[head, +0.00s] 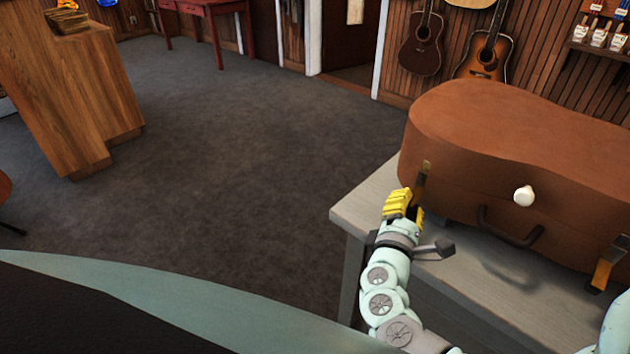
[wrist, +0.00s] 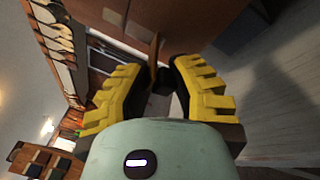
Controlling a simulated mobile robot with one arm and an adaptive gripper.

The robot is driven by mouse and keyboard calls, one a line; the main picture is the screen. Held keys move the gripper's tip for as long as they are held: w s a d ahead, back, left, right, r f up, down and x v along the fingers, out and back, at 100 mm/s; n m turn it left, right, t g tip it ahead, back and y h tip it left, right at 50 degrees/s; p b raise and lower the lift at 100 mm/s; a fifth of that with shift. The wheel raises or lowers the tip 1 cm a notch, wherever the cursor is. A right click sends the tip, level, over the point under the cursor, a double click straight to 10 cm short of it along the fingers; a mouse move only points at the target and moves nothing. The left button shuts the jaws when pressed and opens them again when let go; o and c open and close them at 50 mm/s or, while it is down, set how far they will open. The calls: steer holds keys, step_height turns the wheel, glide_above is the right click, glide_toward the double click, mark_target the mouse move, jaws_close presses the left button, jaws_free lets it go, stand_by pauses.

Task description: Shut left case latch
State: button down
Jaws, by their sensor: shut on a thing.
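The brown guitar case (head: 520,140) lies with its lid down on a grey table. Its left latch (head: 421,178) is on the front face near the left end, with a brass plate at the top and a darker lever below. My gripper (head: 404,203) is at this latch, with yellow-padded fingers. In the wrist view, the fingertips (wrist: 158,78) close on the latch's narrow lever (wrist: 154,55). The fingers hide its lower part, and I cannot tell whether it is fastened. The right latch (head: 605,266) is partly visible at the right edge.
A dark handle (head: 508,228) and a cream knob (head: 524,196) are on the case front, right of my gripper. The grey table's (head: 365,205) left end is bare. Open carpet (head: 250,150) lies to the left, with a wooden counter (head: 75,100) beyond. Guitars (head: 486,52) hang behind.

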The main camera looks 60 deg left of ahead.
mark_target(413, 193)
steer(key=shift+d+r+m+g+h+p, duration=0.25)
steer(key=shift+r+m+g+h+p, duration=0.45)
steer(key=shift+p, duration=1.6)
steer(key=r+g+h+p, duration=0.1)
steer(key=g+p, duration=0.1)
steer(key=p, duration=0.4)
steer(key=shift+r+g+p, duration=0.15)
steer(key=shift+g+p, duration=0.2)
steer(key=shift+g, duration=0.05)
steer(key=g+p, duration=0.1)
steer(key=p, duration=0.3)
steer(key=shift+r+m+h, duration=0.3)
steer(key=shift+h, duration=0.1)
steer(key=shift+w+g+h+p, duration=0.15)
steer(key=shift+g+p, duration=0.4)
steer(key=shift+p, duration=1.05)
steer(key=shift+g+h+p, duration=0.15)
steer(key=shift+g+p, duration=0.4)
steer(key=shift+p, duration=1.05)
steer(key=c, duration=1)
jaws_free()
steer(key=shift+r, duration=0.1)
steer(key=shift+o, duration=0.7)
steer(key=shift+a, duration=0.1)
